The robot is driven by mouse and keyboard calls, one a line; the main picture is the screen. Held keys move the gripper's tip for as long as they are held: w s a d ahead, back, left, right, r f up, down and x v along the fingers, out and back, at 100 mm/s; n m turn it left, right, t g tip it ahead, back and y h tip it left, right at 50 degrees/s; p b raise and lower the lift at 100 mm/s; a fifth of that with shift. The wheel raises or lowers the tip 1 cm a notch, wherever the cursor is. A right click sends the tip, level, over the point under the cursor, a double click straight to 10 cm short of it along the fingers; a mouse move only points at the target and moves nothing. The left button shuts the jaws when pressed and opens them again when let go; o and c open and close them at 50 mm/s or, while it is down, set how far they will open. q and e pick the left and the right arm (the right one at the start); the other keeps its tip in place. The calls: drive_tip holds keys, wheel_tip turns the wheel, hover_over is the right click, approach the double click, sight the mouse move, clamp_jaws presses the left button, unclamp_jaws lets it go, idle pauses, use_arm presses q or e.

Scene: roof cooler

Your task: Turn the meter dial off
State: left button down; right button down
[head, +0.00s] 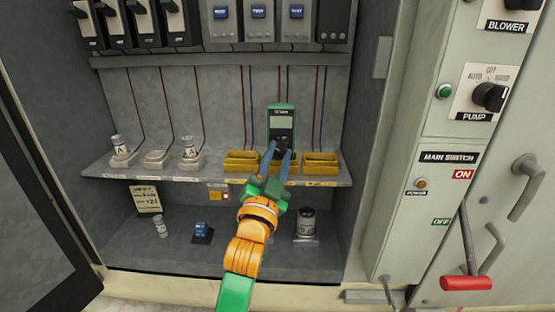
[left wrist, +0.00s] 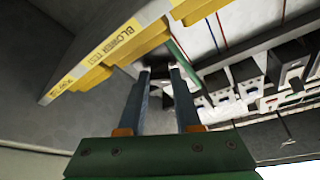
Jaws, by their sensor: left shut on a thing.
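The green handheld meter (head: 281,121) with a grey screen stands upright on the cabinet shelf, behind the yellow bins. Its black dial (head: 281,146) is on its lower front, partly hidden by my fingers. My left gripper (head: 280,154) reaches up from below, its blue-grey fingers on either side of the dial and shut on it. In the left wrist view, the two fingertips (left wrist: 159,72) close on a dark piece that looks like the dial. The dial's pointer and markings cannot be read. My right gripper is in neither view.
Yellow bins (head: 241,161) line the shelf edge (head: 214,178) close to my gripper. Fuses (head: 189,147) stand at the left. A jar-like part (head: 307,223) and a blue part (head: 202,231) sit on the cabinet floor. The pump switch (head: 489,96) and red-handled lever (head: 466,282) are at the right.

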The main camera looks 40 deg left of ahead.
use_arm(q)
drive_tip(key=shift+n, duration=0.4)
drive_tip(key=c, duration=1)
unclamp_jaws()
drive_tip(key=shift+o, duration=0.6)
drive_tip(key=shift+d, duration=0.1)
drive_tip(key=b+v, duration=0.2)
drive_tip(key=v, duration=0.5)
drive_tip(key=shift+b, duration=0.4)
drive_tip(key=shift+f, duration=0.15)
